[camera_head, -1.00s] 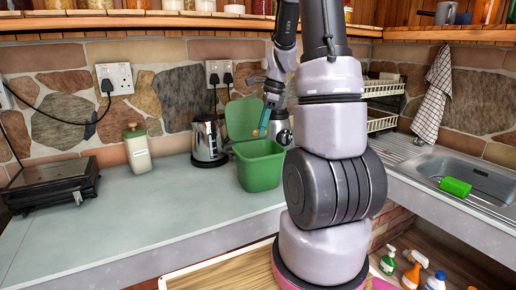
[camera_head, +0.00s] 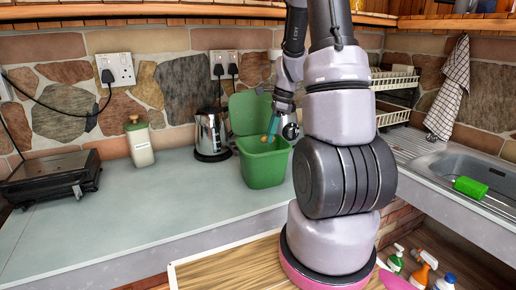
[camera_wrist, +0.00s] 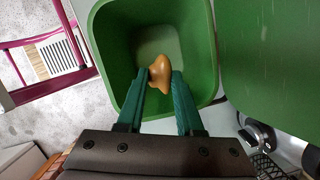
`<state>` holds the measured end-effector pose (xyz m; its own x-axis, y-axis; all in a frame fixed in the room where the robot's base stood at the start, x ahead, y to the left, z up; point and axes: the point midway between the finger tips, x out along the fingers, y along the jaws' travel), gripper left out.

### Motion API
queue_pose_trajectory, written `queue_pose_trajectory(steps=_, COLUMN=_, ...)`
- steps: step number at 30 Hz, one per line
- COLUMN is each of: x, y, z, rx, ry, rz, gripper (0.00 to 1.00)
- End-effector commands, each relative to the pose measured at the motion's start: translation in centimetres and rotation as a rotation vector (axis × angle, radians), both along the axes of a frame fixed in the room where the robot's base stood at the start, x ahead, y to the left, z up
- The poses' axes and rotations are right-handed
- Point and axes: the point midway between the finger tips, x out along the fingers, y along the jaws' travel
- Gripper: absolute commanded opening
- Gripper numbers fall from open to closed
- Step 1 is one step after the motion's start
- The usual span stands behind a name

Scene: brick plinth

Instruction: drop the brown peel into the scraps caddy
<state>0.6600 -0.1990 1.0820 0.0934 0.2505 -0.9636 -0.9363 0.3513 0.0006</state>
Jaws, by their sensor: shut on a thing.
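The green scraps caddy (camera_head: 263,168) stands on the counter with its lid (camera_head: 248,113) open at the back. My gripper (camera_head: 269,137) is over the caddy's mouth, its fingers pointing down. In the wrist view my gripper (camera_wrist: 160,80) is shut on the orange-brown peel (camera_wrist: 159,62), which sits between the green fingertips. The peel is above the caddy's open inside (camera_wrist: 125,75). The caddy's floor shows beyond the peel and looks empty where I can see it. In the head view the peel (camera_head: 264,139) is a small orange spot at the fingertips.
A steel kettle (camera_head: 210,135) stands just left of the caddy. A cream bottle (camera_head: 140,143) and a black appliance (camera_head: 50,180) are further left. The sink (camera_head: 478,170) with a green sponge (camera_head: 470,187) is at the right. The front left counter is clear.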

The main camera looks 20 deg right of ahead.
Motion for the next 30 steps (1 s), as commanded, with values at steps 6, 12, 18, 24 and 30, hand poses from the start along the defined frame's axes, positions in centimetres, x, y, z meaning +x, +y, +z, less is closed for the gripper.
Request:
queue_pose_trajectory(steps=6, x=0.0, y=0.0, z=0.0, rx=0.000, ry=0.000, rz=0.000, gripper=0.39)
queue_pose_trajectory(steps=12, x=0.0, y=0.0, z=0.0, rx=0.000, ry=0.000, rz=0.000, gripper=0.70)
queue_pose_trajectory(steps=18, x=0.0, y=0.0, z=0.1, rx=0.000, ry=-0.001, rz=0.000, gripper=0.70)
queue_pose_trajectory(steps=24, x=-0.1, y=-0.6, z=2.2, rx=-0.002, ry=-0.006, rz=0.000, gripper=0.70)
queue_pose_trajectory(steps=30, x=-0.5, y=-1.6, z=6.2, rx=-0.002, ry=-0.005, rz=0.001, gripper=0.70)
